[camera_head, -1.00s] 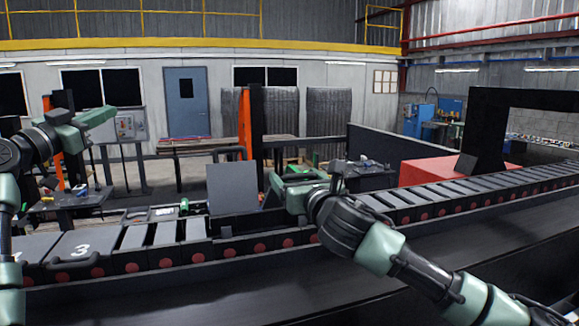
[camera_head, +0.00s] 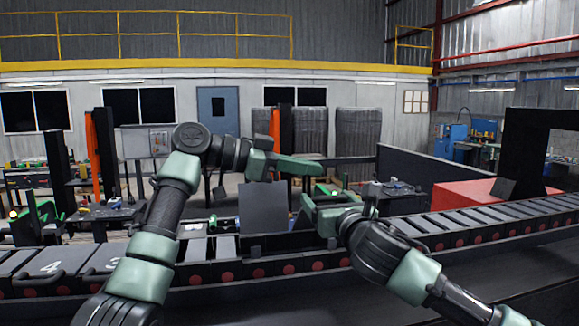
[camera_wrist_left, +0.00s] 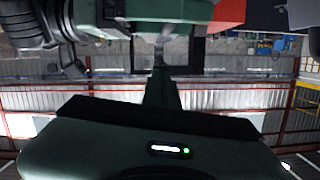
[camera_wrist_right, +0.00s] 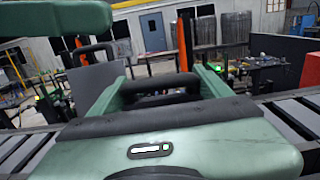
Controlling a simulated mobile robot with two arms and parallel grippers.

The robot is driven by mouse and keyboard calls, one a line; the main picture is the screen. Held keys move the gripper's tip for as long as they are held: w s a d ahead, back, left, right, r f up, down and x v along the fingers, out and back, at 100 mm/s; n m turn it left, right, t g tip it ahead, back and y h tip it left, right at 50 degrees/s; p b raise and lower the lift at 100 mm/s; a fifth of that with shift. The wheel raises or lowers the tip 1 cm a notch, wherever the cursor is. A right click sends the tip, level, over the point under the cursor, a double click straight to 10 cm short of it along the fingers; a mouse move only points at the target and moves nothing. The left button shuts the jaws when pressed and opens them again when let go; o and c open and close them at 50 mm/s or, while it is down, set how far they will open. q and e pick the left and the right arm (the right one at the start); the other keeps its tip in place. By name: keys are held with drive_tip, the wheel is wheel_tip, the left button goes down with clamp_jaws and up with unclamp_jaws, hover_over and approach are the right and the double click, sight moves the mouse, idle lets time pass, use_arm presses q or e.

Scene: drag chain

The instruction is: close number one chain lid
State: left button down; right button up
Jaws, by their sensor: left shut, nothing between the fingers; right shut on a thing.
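A grey lid panel (camera_head: 264,207) stands upright on the chain in the head view; no number shows on its visible face. I take it for the number one lid. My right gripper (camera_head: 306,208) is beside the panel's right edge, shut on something. In the right wrist view a dark bar (camera_wrist_right: 163,84) lies between the fingers, and I take it for the lid's handle. My left gripper (camera_head: 318,164) is shut and empty, above and behind the lid, pointing right. Its closed fingers (camera_wrist_left: 160,92) also show in the left wrist view.
The drag chain (camera_head: 440,228) runs across the front. Flat lids marked 4 (camera_head: 48,266) and 3 (camera_head: 97,262) lie to the left, with black handles. A red block (camera_head: 460,195) and black frame (camera_head: 508,150) stand at right. Workbenches are behind.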

sight(321, 197)
drive_tip(key=shift+s+a, duration=0.1)
use_arm(q)
drive_tip(key=d+f, duration=0.1)
drive_tip(key=w+d+f, duration=0.1)
drive_tip(key=d+f, duration=0.1)
drive_tip(key=shift+w+f, duration=0.25)
drive_tip(key=shift+w, duration=0.1)
drive_tip(key=shift+f, duration=0.6)
drive_tip(key=shift+f, duration=0.1)
